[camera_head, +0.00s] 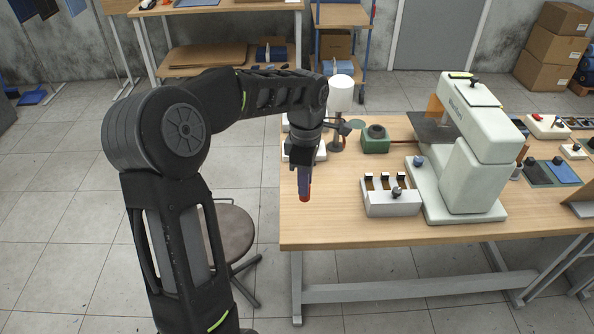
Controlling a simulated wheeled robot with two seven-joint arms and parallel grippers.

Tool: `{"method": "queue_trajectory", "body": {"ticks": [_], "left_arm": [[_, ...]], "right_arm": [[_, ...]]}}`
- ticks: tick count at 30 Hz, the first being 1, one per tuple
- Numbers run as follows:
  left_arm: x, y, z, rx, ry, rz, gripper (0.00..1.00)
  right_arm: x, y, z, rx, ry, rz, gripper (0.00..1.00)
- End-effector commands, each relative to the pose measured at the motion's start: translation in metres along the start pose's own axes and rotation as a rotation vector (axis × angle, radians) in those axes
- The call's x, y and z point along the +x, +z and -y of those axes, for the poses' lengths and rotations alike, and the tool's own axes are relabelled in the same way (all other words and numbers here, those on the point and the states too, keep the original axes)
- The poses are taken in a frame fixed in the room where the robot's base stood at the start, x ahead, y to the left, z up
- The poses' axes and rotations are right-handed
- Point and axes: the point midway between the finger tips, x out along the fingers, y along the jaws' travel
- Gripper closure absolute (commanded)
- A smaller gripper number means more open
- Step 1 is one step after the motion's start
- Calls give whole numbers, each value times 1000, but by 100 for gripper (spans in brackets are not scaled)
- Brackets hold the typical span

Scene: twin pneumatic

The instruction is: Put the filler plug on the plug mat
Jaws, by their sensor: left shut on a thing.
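My left gripper (303,176) is shut on a small piece with a red lower end (304,196), pointing down. It hangs over the left part of the wooden table; its height above the top is hard to judge. I cannot tell for sure that this piece is the filler plug, as the fingers hide most of it. A dark mat (537,178) and a blue mat (566,176) lie side by side at the table's right, each with a small dark knob at its back edge. I cannot tell which is the plug mat. My right gripper is not in view.
A large pale green machine (470,170) stands between my left gripper and the mats. The wooden table's (335,225) front left is clear. A stool (232,232) stands left.

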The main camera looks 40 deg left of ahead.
Motion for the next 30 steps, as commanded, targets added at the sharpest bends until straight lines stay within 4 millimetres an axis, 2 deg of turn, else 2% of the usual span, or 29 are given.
{"method": "queue_trajectory", "body": {"ticks": [5,11,18,21,27,30], "left_arm": [[26,23,10,271,-3,0,100],[66,58,24,691,-5,0,100],[131,116,47,1387,-6,2,100],[152,135,54,1626,-4,2,100],[182,161,64,1952,-1,1,100],[187,165,65,2016,-1,1,100]], "right_arm": [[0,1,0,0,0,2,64],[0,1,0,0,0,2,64],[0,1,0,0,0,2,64],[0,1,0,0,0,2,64],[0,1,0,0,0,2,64],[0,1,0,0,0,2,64]]}}
